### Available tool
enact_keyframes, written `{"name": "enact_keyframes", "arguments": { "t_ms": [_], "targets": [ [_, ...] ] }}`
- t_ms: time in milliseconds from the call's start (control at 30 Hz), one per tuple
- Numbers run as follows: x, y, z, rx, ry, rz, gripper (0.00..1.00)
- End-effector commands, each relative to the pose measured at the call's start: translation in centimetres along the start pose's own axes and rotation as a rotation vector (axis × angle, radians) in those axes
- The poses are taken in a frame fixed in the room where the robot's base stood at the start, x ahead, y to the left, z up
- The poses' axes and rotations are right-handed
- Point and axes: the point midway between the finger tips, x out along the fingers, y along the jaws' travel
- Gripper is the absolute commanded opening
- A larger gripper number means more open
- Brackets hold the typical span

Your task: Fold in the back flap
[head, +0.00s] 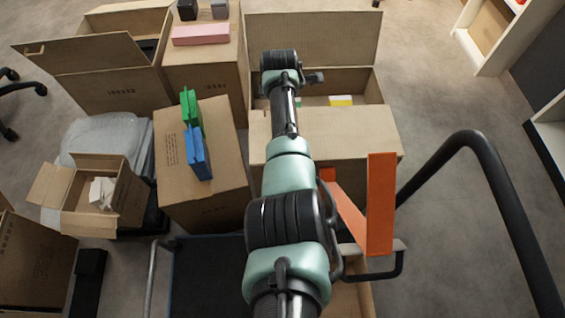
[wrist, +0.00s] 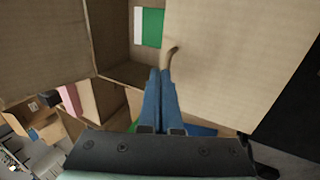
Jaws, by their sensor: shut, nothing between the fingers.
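The open carton (head: 375,88) stands ahead of me, behind my arm in the head view. Its back flap (head: 340,38) stands up along the far side. A wide front flap (head: 350,135) lies on the near side. My arm reaches across the carton toward the back flap; the fingertips are hidden in the head view. In the wrist view my gripper (wrist: 162,72) is shut and empty, its blue fingers pointing into the carton's opening. A broad cardboard panel (wrist: 245,50) fills the right, and I cannot tell which flap it is. A green and white item (wrist: 150,27) lies inside.
Other cartons stand left, one with a pink box (head: 200,35) on top and one bearing green (head: 191,107) and blue (head: 198,153) items. An orange upright piece (head: 380,205) and a black curved handle (head: 480,150) are right of my arm.

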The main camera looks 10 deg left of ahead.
Motion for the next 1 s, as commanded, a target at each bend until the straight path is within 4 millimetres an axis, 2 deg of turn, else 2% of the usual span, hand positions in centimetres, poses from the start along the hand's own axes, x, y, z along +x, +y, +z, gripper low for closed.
{"name": "enact_keyframes", "arguments": {
  "t_ms": [733,867,1000],
  "targets": [
    [0.6,-0.7,0.0,0.000,-0.001,-0.002,0.00],
    [-0.2,-0.6,0.0,0.000,0.000,-0.001,0.00],
    [-2.2,-0.3,0.0,0.000,0.001,0.002,0.00]
  ]
}}
